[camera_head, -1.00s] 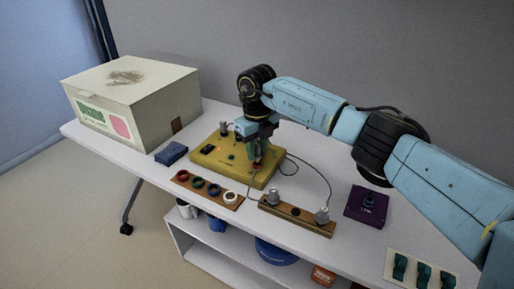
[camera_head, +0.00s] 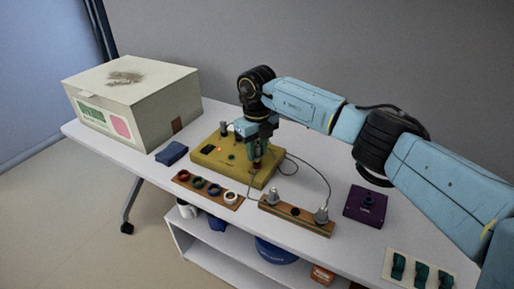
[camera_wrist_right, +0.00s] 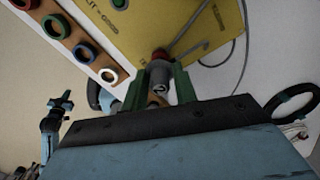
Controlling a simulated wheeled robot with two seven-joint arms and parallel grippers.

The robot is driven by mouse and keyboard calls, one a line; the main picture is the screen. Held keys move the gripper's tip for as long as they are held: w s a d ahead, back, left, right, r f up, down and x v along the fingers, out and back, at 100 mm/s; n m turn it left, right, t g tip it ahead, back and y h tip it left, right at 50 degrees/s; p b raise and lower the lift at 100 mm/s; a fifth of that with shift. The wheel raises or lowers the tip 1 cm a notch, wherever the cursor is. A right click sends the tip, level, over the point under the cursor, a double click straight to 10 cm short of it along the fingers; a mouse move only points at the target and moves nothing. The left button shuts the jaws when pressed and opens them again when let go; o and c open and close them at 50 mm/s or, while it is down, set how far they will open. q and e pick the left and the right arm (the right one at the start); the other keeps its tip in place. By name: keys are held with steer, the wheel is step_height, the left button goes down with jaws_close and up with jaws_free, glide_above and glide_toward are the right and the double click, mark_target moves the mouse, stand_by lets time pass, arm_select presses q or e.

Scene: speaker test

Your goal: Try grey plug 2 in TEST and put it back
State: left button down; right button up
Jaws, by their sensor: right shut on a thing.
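My right gripper (camera_head: 256,160) is shut on a grey plug at the front right of the yellow test board (camera_head: 208,162). In the right wrist view, the grey plug (camera_wrist_right: 158,76) sits between the green fingers. A red part (camera_wrist_right: 160,54) shows at its far end, by the board's edge. I cannot tell how deep the plug sits. A small orange-red light (camera_head: 219,150) shows on the board. The wooden plug holder (camera_head: 313,228) has a grey plug (camera_head: 274,197) at its left, another (camera_head: 322,215) at its right, and a dark empty hole between. My left gripper is not identifiable.
A rack of coloured rings (camera_head: 182,181) lies in front of the board. A thin cable (camera_head: 328,183) loops right of it. A purple block (camera_head: 352,208), a panel of green switches (camera_head: 389,269), a blue block (camera_head: 171,153) and a large box (camera_head: 150,115) stand around.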

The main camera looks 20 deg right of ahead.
mark_target(257, 145)
steer(key=shift+f+b, duration=0.5)
steer(key=shift+f, duration=0.45)
steer(key=o, duration=1)
steer(key=shift+o, duration=0.3)
steer(key=shift+r, duration=0.1)
steer(key=shift+r+p, duration=2.95)
steer(key=shift+r, duration=0.75)
